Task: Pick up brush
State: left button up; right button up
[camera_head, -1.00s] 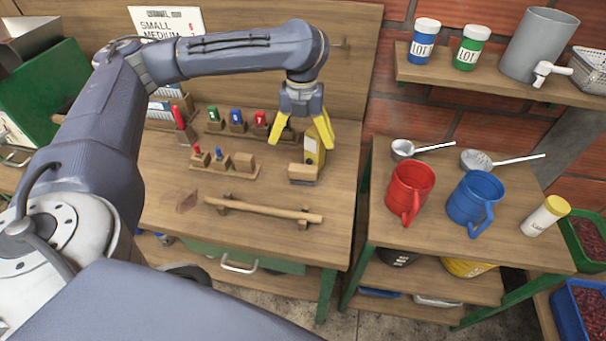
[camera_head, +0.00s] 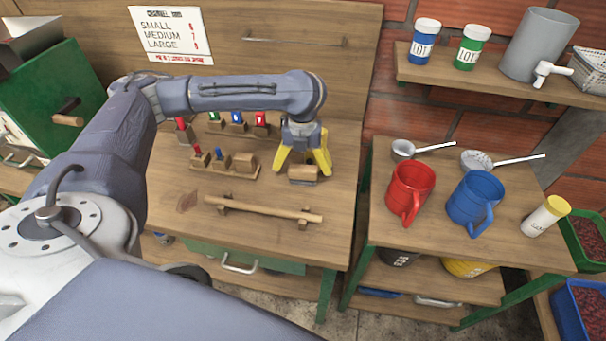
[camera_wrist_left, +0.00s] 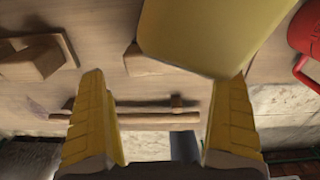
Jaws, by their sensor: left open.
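The brush (camera_head: 303,174), a small wooden block with a dark underside, lies near the right edge of the workbench top. My left gripper (camera_head: 302,164) is open above it, its yellow fingers pointing down, one to each side of the brush in the head view. In the left wrist view the open fingers (camera_wrist_left: 166,75) frame a small wooden block (camera_wrist_left: 140,63), which seems to be the brush, partly hidden behind a large yellow item (camera_wrist_left: 210,35). The frames do not show whether the fingers touch it. My right gripper is not in view.
A wooden rod (camera_head: 265,210) on low supports lies in front of the brush. Wooden holders (camera_head: 225,165) with small coloured pieces stand left. A side table right holds a red mug (camera_head: 409,193) and a blue mug (camera_head: 474,202). The bench's front left is fairly clear.

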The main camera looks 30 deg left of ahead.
aim_at(303, 171)
pick_arm(q)
jog(key=shift+f, duration=1.1)
jog(key=shift+c, duration=0.6)
jog(key=c, duration=1.2)
jog(key=shift+r, duration=0.15)
notch_tip(303, 171, up, 20)
jog(key=shift+f, duration=0.15)
